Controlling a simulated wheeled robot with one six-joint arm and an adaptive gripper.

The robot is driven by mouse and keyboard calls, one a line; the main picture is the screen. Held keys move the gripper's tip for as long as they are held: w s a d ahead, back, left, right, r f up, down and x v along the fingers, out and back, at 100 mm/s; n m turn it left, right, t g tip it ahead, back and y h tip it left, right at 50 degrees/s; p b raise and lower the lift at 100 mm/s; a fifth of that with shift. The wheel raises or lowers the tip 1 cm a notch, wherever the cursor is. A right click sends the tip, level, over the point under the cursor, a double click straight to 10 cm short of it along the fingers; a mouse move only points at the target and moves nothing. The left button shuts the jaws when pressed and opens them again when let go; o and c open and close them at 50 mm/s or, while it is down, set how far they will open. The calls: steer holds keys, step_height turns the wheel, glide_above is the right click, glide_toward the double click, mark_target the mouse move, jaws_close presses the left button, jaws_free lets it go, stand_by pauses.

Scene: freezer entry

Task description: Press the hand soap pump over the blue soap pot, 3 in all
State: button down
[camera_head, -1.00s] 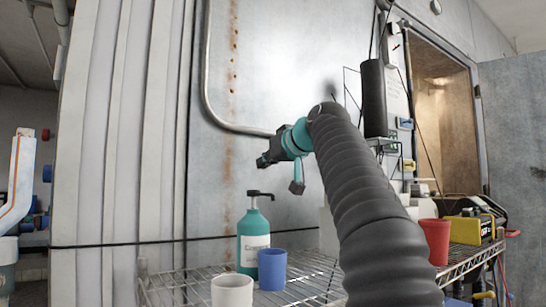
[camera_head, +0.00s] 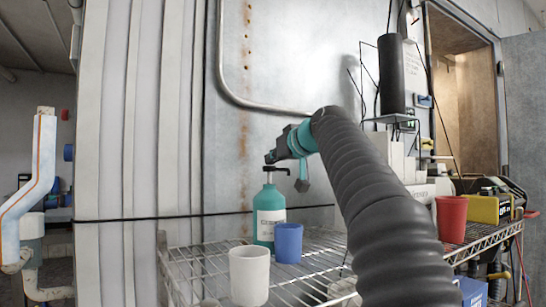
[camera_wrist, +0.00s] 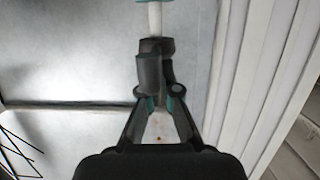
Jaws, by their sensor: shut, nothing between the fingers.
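The teal hand soap bottle (camera_head: 269,215) stands upright on the wire shelf, with a white label and a black pump head (camera_head: 277,169) on top. The blue soap pot (camera_head: 288,244) stands just right of the bottle and in front of it. My gripper (camera_head: 272,157) is shut and empty, its tips at the pump head, overlapping its top in the head view. I cannot tell whether they touch. The wrist view shows my closed fingers (camera_wrist: 155,62); a pale upright shape with a teal edge at the top of that view is unclear.
A white cup (camera_head: 249,276) stands in front of the blue pot and a red cup (camera_head: 451,218) stands to the right. A metal wall with a bent pipe (camera_head: 262,103) stands behind.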

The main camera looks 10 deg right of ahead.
step_height(320, 180, down, 2)
steer(key=shift+f+b, duration=0.15)
steer(key=shift+b, duration=0.8)
steer(key=shift+r+p, duration=0.45)
steer(key=shift+p, duration=0.15)
step_height(320, 180, up, 4)
steer(key=p, duration=0.2)
steer(key=shift+f+p, duration=0.1)
steer(key=shift+p, duration=0.25)
steer(key=b+v, duration=0.2)
steer(key=v, duration=0.8)
steer(key=shift+s+f, duration=0.15)
steer(key=shift+f, duration=0.05)
stand_by(0.4)
